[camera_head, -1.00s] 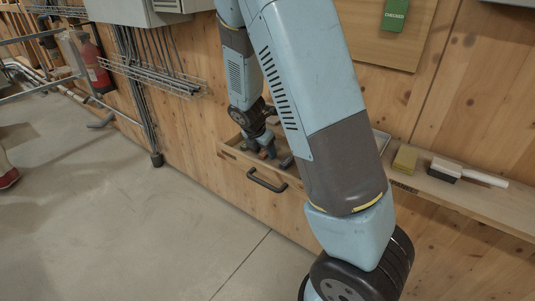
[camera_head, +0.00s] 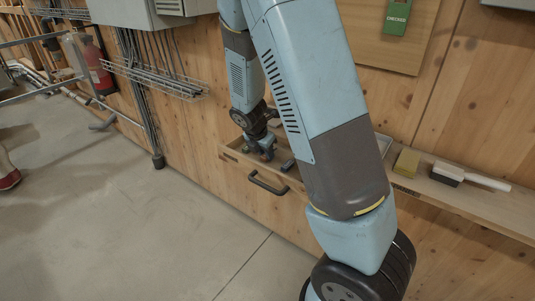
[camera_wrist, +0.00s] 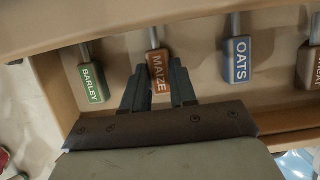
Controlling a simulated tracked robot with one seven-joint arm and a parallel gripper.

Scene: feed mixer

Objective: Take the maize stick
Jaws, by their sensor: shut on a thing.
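The maize stick (camera_wrist: 159,72) has a brown tag lettered MAIZE and a thin metal rod above it. It is in the middle of the wrist view, inside the wooden drawer (camera_wrist: 125,53). My gripper (camera_wrist: 160,85) is shut on its tag, one dark finger on each side. In the head view my gripper (camera_head: 262,152) reaches down into the drawer (camera_head: 233,155), and the maize stick cannot be made out there.
In the wrist view, a green BARLEY stick (camera_wrist: 91,83) lies left and a blue OATS stick (camera_wrist: 238,60) right. Another brown tag (camera_wrist: 309,66) is at the right edge. The drawer has a dark handle (camera_head: 268,184). A sponge (camera_head: 406,162) and brush (camera_head: 447,172) lie on the ledge.

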